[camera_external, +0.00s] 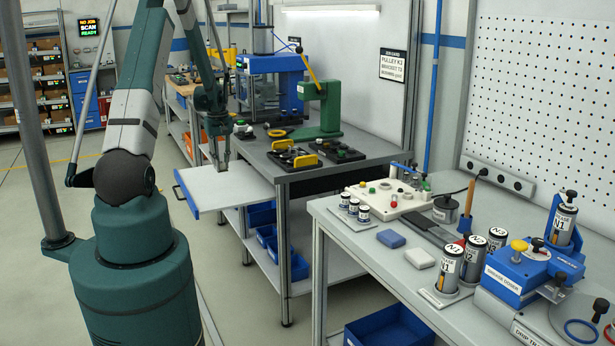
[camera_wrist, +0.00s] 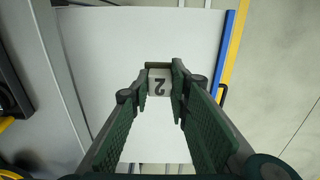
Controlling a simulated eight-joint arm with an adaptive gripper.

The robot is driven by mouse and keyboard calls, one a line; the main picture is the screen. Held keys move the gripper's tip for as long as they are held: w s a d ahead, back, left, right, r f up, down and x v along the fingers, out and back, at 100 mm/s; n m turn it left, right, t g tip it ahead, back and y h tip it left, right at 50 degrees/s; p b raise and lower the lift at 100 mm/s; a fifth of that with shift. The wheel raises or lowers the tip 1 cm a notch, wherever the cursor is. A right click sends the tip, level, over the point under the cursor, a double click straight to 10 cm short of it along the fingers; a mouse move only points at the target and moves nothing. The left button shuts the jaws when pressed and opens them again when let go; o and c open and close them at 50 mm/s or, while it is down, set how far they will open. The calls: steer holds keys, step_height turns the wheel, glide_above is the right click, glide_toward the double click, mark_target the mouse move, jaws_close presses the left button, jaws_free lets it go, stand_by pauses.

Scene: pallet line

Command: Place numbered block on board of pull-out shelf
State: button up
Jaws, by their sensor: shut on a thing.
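My gripper (camera_external: 219,163) points down over the white board of the pull-out shelf (camera_external: 238,191), which juts out from the left side of the grey workbench. In the wrist view my gripper (camera_wrist: 158,90) is shut on a small white block (camera_wrist: 159,78) with a dark number 2, set between its fingertips. The bare white board (camera_wrist: 98,60) fills the view behind the block. I cannot tell whether the block touches the board or hangs just above it. In the external view the block is too small to make out.
The workbench (camera_external: 283,166) beside the shelf bears dark trays with yellow parts (camera_external: 305,160) and a green press (camera_external: 322,108). Blue bins (camera_external: 268,236) sit below. A nearer bench (camera_external: 385,262) holds numbered cans and a blue fixture. The board around the block is clear.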

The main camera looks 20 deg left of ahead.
steer(key=shift+f, duration=0.95)
steer(key=shift+f, duration=0.1)
glide_above(224, 196)
steer(key=shift+s+f, duration=0.1)
steer(key=shift+f, duration=2.95)
steer(key=shift+f, duration=1.9)
steer(key=shift+f+b, duration=0.15)
steer(key=shift+b, duration=0.3)
steer(key=o, duration=0.9)
steer(key=shift+r+p, duration=0.25)
steer(key=shift+p, duration=0.05)
steer(key=shift+r, duration=5.95)
